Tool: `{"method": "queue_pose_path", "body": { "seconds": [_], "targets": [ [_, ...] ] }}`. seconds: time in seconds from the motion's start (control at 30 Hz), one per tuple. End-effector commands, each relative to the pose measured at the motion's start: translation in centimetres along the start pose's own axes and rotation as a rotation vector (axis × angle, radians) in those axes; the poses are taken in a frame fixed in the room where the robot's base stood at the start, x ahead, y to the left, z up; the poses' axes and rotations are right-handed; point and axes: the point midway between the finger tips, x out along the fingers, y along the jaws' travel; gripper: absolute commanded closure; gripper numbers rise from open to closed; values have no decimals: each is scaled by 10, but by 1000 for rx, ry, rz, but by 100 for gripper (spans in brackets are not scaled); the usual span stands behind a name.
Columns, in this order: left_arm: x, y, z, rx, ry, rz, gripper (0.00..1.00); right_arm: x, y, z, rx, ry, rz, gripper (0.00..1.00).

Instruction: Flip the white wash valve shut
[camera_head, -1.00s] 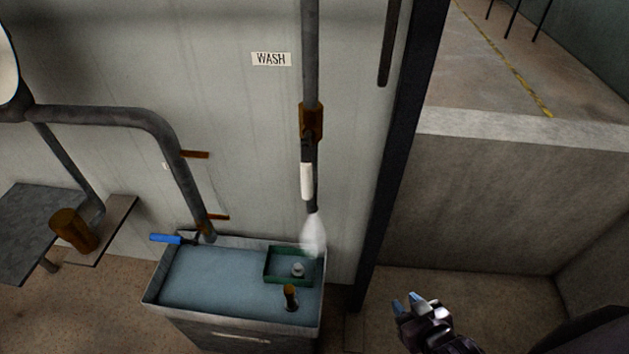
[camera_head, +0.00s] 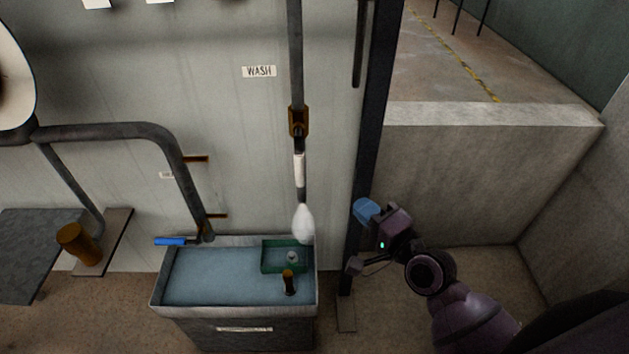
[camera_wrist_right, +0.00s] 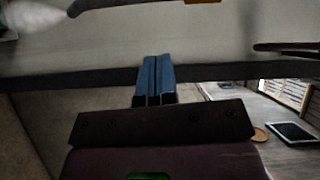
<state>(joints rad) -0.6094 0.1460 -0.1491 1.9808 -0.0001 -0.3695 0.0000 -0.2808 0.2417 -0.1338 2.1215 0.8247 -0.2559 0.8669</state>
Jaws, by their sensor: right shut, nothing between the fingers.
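The white wash valve handle (camera_head: 299,170) hangs down along the grey vertical pipe, below a brass-brown valve body (camera_head: 298,122). A white spray (camera_head: 303,223) comes out of the pipe's lower end above the basin. The WASH label (camera_head: 259,71) is on the wall left of the pipe. My right gripper (camera_head: 365,210) is to the right of the handle and lower, in front of the dark post, apart from the valve. Its blue fingers are shut and empty in the right wrist view (camera_wrist_right: 155,80). My left gripper is not in view.
A water-filled basin (camera_head: 165,290) stands below the pipe, with a green tray (camera_head: 264,262) in it. A blue-handled valve (camera_head: 171,241) is at its left. A dark post (camera_head: 371,150) and a low concrete wall (camera_head: 470,170) are on the right.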

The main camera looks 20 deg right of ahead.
Motion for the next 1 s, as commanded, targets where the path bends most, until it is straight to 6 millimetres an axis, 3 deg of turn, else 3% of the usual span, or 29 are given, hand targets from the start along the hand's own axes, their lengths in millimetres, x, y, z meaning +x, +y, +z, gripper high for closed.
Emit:
{"method": "queue_pose_path", "body": {
  "seconds": [0.2, 0.63, 0.77, 1.0],
  "targets": [
    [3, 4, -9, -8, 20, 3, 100, 0, -1, 0, 99, 3, -6, 100],
    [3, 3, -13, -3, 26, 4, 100, 3, -1, 0, 101, 3, -6, 100],
    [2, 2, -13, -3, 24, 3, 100, 16, -2, -1, 100, 3, -7, 100],
    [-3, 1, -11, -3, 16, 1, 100, 56, -2, 0, 101, 2, -7, 100]
  ]
}}
